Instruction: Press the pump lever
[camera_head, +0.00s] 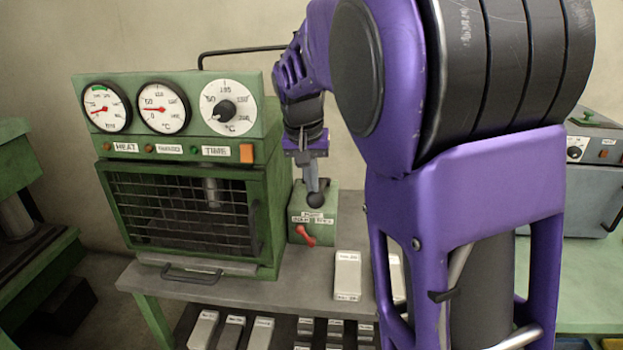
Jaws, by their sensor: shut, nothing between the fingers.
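The pump unit is a green box (327,222) with a white label, to the right of the green press on the bench. A black ball knob (315,200) shows at its front top, apparently the end of the pump lever; the rest of the lever is hard to make out. A small red handle (305,236) sits on the box's front, below the label. My gripper (311,188) points down right above the black knob, shut and empty. Its tips look to be at or touching the knob; I cannot tell whether they press on it.
The green press (190,170) with dials and a mesh door stands close on the left. A black bent rod (240,50) rises above it. Pale labelled blocks (347,275) stand on the bench (300,270), with more on a shelf below. My purple arm hides the right of the bench.

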